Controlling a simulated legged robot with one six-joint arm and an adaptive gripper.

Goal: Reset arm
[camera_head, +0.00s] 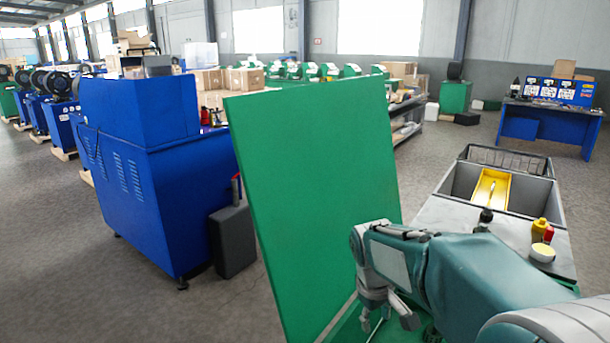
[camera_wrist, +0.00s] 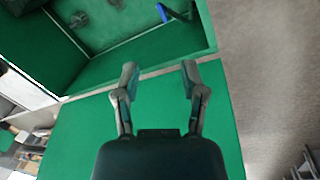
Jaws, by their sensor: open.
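My gripper (camera_head: 388,318) hangs at the end of my teal arm at the lower right of the head view, close to the right edge of a large green panel (camera_head: 315,190). In the wrist view my gripper (camera_wrist: 160,78) has its two fingers apart with nothing between them. Beyond the fingers is a green cabinet (camera_wrist: 212,25) with an open inside, where a small blue item (camera_wrist: 165,12) shows. Whether the fingers touch the green panel, which is below them in the wrist view, I cannot tell.
A blue machine (camera_head: 150,165) stands at the left with a dark case (camera_head: 232,240) beside it. A grey cart (camera_head: 440,215) at the right holds a yellow tray (camera_head: 491,190), a yellow bottle (camera_head: 539,229) and other small items. A blue workbench (camera_head: 550,128) is farther back.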

